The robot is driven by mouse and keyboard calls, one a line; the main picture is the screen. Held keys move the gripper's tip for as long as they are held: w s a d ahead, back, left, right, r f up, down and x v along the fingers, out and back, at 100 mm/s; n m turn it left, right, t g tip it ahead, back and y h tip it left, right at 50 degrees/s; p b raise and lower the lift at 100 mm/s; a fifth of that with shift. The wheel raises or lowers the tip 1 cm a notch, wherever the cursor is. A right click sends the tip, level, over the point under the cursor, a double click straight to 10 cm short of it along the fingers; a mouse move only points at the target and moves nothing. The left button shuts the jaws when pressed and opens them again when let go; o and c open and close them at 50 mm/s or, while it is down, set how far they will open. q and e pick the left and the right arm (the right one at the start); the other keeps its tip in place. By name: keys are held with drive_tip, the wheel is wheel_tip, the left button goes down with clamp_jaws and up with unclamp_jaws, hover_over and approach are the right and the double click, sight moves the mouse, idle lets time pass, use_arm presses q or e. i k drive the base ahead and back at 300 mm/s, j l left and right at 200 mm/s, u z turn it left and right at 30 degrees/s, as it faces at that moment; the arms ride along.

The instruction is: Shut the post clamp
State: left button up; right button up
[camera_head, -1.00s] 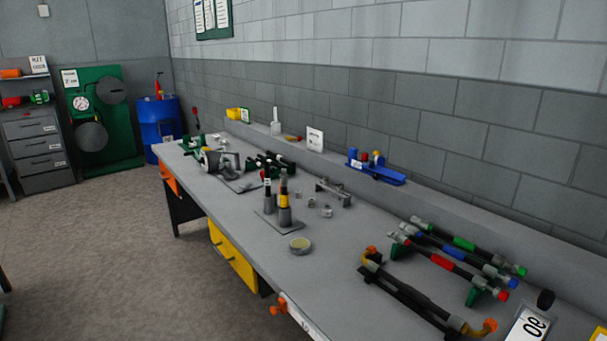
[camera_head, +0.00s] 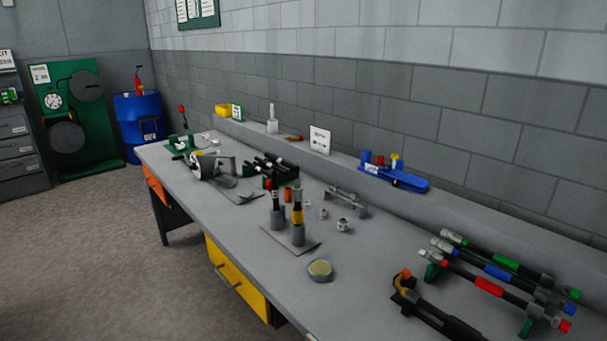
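I cannot tell for sure which item is the post clamp. Two upright dark posts, one with a red top (camera_head: 276,207) and one with a yellow band (camera_head: 298,217), stand in grey sockets on a flat plate (camera_head: 308,247) at mid-bench. Behind them to the left is a grey round-bodied device (camera_head: 208,166) on its own plate, with a small green fixture (camera_head: 180,147) beside it. A grey bar fixture (camera_head: 346,198) lies right of the posts. Whether any jaw is open is too small to see. Neither gripper is in view.
The long grey workbench (camera_head: 360,300) runs along the wall. A round tin (camera_head: 320,270) sits near its front edge. Colour-banded rods (camera_head: 490,285) lie at the right, a blue fixture (camera_head: 395,175) on the back ledge. Floor (camera_head: 110,270) left of the bench is clear.

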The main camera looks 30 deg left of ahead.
sight(268, 184)
drive_tip(key=i+j+z, duration=0.3)
drive_tip(key=j, duration=1.15)
drive_tip(key=k+j+z, duration=0.1)
drive_tip(key=j+z, duration=0.15)
drive_tip(key=j, duration=1.2)
